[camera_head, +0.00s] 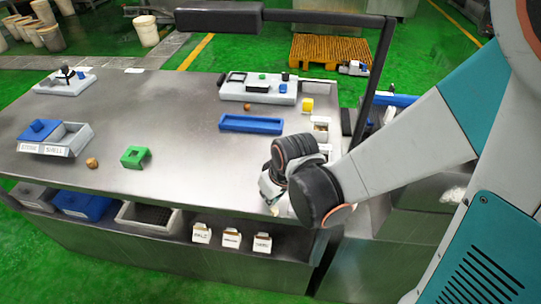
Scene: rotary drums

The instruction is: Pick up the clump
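Two small brown lumps lie on the steel table (190,150); either could be the clump. One brown lump (92,163) is at the left, just right of the box labelled STONE and SHELL. The other brown lump (247,106) is farther back, behind the long blue tray. My gripper (270,199) points down at the table's front right part, to the right of both lumps and apart from them. My own wrist hides much of it, so its opening and anything between its fingers cannot be made out.
A labelled box (62,146) stands at the left, with a green block (136,156) right of the near lump. A blue tray (251,124) and a white fixture (258,92) stand farther back. A dark post (366,85) rises at the right. The table's middle is clear.

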